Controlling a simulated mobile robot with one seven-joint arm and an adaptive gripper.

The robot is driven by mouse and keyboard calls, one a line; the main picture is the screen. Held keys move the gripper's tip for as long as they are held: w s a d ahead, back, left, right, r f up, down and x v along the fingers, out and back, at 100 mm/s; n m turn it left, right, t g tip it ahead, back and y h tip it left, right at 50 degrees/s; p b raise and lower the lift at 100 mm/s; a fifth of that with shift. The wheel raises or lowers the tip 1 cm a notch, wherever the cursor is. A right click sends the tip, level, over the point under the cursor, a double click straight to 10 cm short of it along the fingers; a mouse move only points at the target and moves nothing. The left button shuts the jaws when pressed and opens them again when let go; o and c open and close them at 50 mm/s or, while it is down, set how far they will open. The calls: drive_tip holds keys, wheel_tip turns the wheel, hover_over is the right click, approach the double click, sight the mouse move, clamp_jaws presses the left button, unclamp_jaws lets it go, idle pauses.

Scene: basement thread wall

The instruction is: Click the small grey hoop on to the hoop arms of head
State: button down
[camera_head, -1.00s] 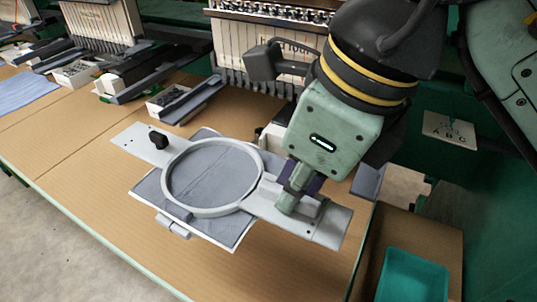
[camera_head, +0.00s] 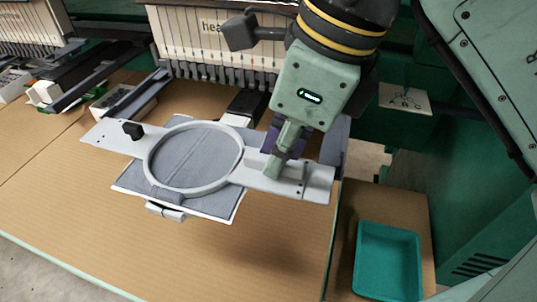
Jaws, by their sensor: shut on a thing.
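The small grey hoop (camera_head: 151,175) is a round ring with a flat plate out to each side and a black knob on its left plate. Grey fabric fills the ring and hangs below it with a pale edge. My gripper (camera_head: 276,165) is shut on the hoop's right plate and holds the hoop in front of the head (camera_head: 215,45). The head is a pale panel with a row of needle bars along its bottom. The hoop arms cannot be made out clearly; my gripper and the hoop cover part of that area.
A tan table (camera_head: 90,225) spreads below the hoop, bare at the front left. A teal tray (camera_head: 388,262) stands at the lower right. More machine heads (camera_head: 48,28) with dark arms line the left. A card with letters (camera_head: 404,98) is at the right.

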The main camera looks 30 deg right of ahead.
drive_tip(key=w+d, duration=0.2)
drive_tip(key=w+d+f, duration=0.1)
drive_tip(key=w+d, duration=0.1)
idle(0.5)
drive_tip(key=shift+f, duration=0.1)
idle(0.3)
drive_tip(key=c, duration=1.6)
unclamp_jaws()
drive_tip(key=v, duration=0.7)
drive_tip(key=shift+d+r, duration=0.1)
drive_tip(key=shift+r, duration=0.2)
